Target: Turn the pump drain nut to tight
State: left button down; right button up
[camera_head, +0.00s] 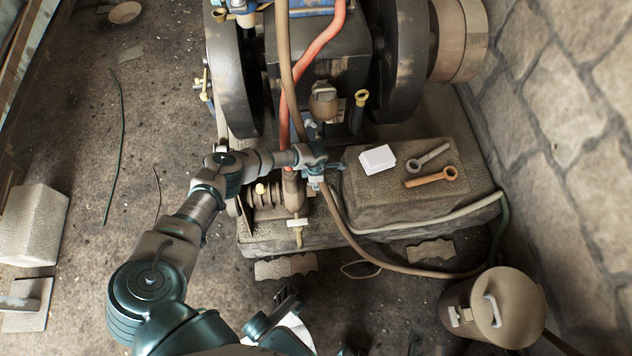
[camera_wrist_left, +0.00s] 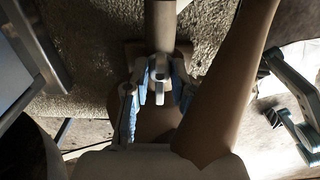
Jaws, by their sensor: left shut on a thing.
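The pump (camera_head: 290,195) is a brown body low on the stone base, with a light cross-shaped tap on its front. My left gripper (camera_head: 318,168) reaches in from the left, just right of the pump's upper part. In the left wrist view my left gripper (camera_wrist_left: 158,88) has its blue fingers closed around a small grey piece below a brown pipe. This appears to be the pump drain nut, mostly hidden by the fingers. My right gripper (camera_head: 285,303) is low in the head view, apart from the pump; its jaw opening is unclear.
The engine with dark flywheels (camera_head: 402,55) stands behind. A red hose (camera_head: 318,45) and a brown hose (camera_head: 345,232) run close to my left gripper. A stone block (camera_head: 375,205) holds a white box and two wrenches. A lidded can (camera_head: 510,307) stands front right.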

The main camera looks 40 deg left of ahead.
pick_arm(q)
jog(key=shift+s+a, duration=0.15)
jog(key=shift+a, duration=0.1)
jog(key=c, duration=1.3)
grip_release()
jog(key=shift+o, duration=0.3)
jog(key=shift+d+r, duration=0.1)
jog(key=shift+r, duration=0.25)
notch_tip(320, 180, up, 11)
